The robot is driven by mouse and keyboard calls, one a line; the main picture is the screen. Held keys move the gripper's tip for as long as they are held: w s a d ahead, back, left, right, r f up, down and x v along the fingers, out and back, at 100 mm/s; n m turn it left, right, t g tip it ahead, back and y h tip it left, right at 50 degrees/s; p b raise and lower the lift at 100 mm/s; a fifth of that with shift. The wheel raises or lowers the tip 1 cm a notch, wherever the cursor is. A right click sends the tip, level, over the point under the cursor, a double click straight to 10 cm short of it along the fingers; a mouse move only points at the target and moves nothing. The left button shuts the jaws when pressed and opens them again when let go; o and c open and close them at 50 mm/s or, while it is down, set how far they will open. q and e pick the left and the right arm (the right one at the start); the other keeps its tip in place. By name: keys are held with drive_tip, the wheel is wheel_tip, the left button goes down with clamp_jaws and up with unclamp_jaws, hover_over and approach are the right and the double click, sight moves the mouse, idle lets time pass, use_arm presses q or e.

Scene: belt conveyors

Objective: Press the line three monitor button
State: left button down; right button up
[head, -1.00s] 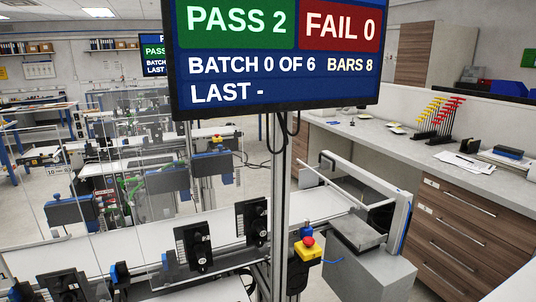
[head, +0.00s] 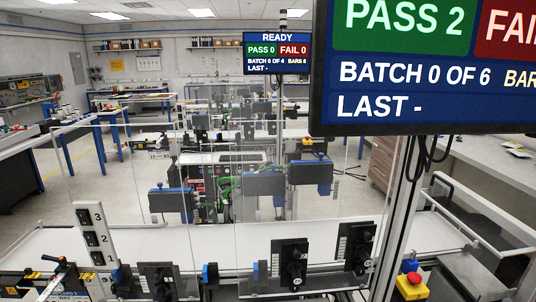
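The top switch (head: 84,217) sits beside the 3, the middle switch (head: 91,239) beside the 2 and the bottom switch (head: 97,258) beside the 1. A large near monitor (head: 400,75) is cut off at the upper right and reads PASS 2, BATCH 0 OF 6. A smaller far monitor (head: 277,52) reads READY, PASS 0, FAIL 0. Neither gripper is in view.
The white belt (head: 200,243) runs across the front, behind clear panels. Black units (head: 291,264) line its near side. A red emergency button (head: 414,279) on a yellow box is at lower right, beside the metal post (head: 393,215). Open floor (head: 50,195) lies at the left.

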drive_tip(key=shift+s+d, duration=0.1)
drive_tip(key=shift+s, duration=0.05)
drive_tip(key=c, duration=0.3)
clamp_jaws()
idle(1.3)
